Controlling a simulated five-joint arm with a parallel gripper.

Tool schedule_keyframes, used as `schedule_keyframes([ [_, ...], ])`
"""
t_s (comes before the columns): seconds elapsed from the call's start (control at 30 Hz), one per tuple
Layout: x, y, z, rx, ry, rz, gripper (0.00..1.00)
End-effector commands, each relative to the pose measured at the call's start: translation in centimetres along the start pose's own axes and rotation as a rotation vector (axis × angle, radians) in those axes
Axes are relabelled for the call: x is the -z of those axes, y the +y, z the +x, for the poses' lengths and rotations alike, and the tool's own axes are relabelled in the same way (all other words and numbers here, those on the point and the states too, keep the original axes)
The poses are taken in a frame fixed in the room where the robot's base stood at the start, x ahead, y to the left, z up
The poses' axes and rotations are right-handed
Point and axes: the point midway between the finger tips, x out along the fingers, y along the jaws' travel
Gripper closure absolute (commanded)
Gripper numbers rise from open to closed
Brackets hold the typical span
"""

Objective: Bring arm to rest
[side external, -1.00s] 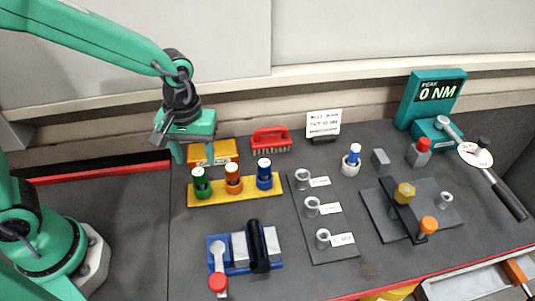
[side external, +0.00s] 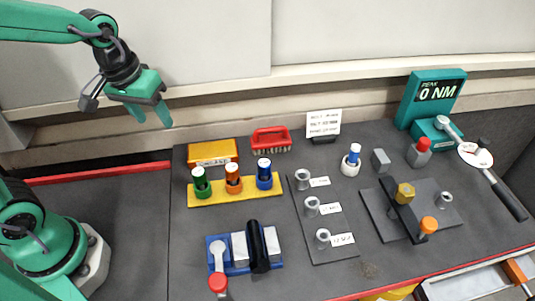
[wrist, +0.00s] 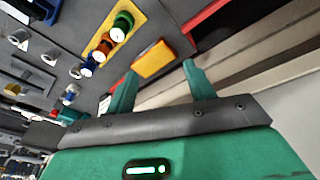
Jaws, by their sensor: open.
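My gripper (side external: 151,114) is open and empty in the side external view, held in the air at the upper left, above and left of the yellow box. In the wrist view its two green fingers (wrist: 160,85) stand apart with nothing between them. The yellow box (side external: 213,152) lies on the grey bench beyond the fingertips; it also shows in the wrist view (wrist: 153,58). The yellow rack (side external: 217,195) holds a green, an orange and a blue capped piece, all upright.
A red brush (side external: 271,139) and a white sign (side external: 323,122) stand at the back. The blue tray (side external: 213,262), sockets plate (side external: 315,205), dark fixture (side external: 375,215) and teal gauge (side external: 432,97) fill the bench. A torque wrench (side external: 505,195) lies right. The left mat (side external: 125,210) is clear.

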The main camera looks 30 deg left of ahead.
Motion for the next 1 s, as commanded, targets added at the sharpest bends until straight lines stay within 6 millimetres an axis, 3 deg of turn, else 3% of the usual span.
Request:
schedule_keyframes([
  [0.2,-0.3,-3.4,-3.0,0.006,0.1,0.094,0.46],
  [0.5,-1.0,-5.5,-4.9,0.028,0.165,0.173,0.46],
  [0.77,-1.6,-6.7,-5.9,0.048,0.202,0.215,0.46],
  [1.0,-2.8,-5.2,-6.2,0.021,0.227,0.246,0.46],
])
